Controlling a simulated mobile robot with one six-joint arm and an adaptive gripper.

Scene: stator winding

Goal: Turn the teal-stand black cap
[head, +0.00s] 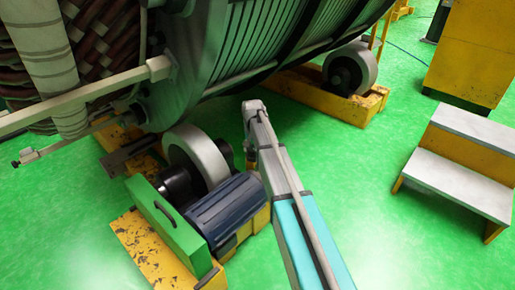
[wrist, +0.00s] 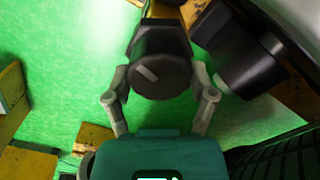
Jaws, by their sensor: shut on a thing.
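The black cap (wrist: 165,82) shows in the wrist view as a dark round knob with a short grey mark on its face. My gripper (wrist: 158,76) has one grey finger on each side of it and is shut on it. The mark runs slantwise, from upper left to lower right. A dark housing behind the cap hides its mount, and I see no clear teal stand. In the head view my arm reaches down beside the roller unit, and I cannot make out the cap there.
A black cylinder (wrist: 238,55) stands close to the right of the cap. In the head view, a pale roller wheel (head: 197,158) and blue motor (head: 228,210) sit left of my arm. The large stator (head: 240,45) hangs above. Grey-topped steps (head: 455,185) stand right; green floor between is clear.

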